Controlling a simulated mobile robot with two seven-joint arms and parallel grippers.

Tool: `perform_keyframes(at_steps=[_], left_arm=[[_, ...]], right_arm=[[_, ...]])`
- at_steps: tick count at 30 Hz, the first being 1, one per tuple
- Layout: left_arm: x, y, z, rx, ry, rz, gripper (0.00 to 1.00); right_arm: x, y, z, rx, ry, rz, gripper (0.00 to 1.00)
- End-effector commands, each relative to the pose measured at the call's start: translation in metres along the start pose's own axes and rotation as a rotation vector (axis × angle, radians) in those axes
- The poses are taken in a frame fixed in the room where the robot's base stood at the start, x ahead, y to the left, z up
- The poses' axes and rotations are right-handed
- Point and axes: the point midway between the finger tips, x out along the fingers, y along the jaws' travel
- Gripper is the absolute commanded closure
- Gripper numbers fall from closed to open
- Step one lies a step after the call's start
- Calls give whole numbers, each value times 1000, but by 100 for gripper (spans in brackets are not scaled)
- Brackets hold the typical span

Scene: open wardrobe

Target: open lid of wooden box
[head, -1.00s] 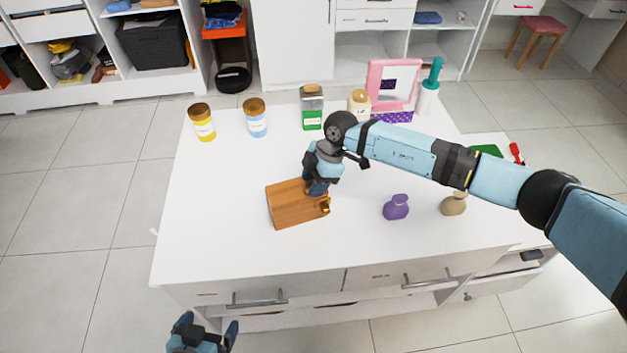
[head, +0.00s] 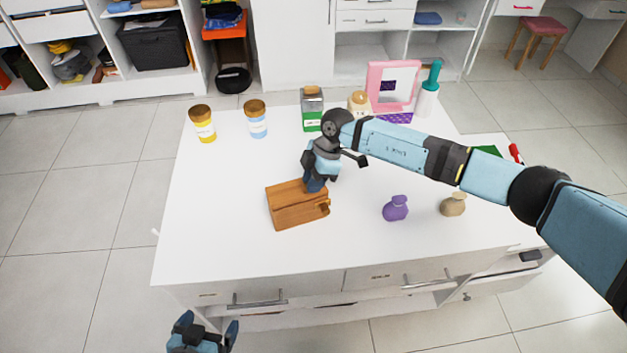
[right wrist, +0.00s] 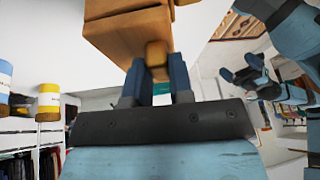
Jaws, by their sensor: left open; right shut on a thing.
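The wooden box (head: 295,208) sits on the white table left of its middle, with a small latch or knob at its right end. My right gripper (head: 316,187) comes down from above onto the right end of the box. In the right wrist view its two fingers (right wrist: 157,84) are closed around a small wooden part of the box (right wrist: 130,38). The lid looks shut or nearly so; a lifted gap is hard to tell. My left gripper (head: 203,332) is open and empty, low in front of the table.
A purple bottle (head: 396,208) and a beige bottle (head: 453,204) stand right of the box. The table's front left is clear.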

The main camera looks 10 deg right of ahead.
Motion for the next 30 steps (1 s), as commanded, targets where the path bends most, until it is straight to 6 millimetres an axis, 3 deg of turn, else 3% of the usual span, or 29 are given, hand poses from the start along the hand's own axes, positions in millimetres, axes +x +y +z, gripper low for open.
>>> perform_keyframes(at_steps=[8, 18, 30], left_arm=[[-6, 0, -10, 0, 2, 0, 0], [1, 0, 2, 0, 1, 0, 0], [7, 0, 11, 0, -2, 0, 0]], right_arm=[[-11, 12, -6, 78, -1, -185, 100], [-16, 25, -7, 162, -1, -391, 100], [-20, 31, -9, 202, 0, -488, 100]])
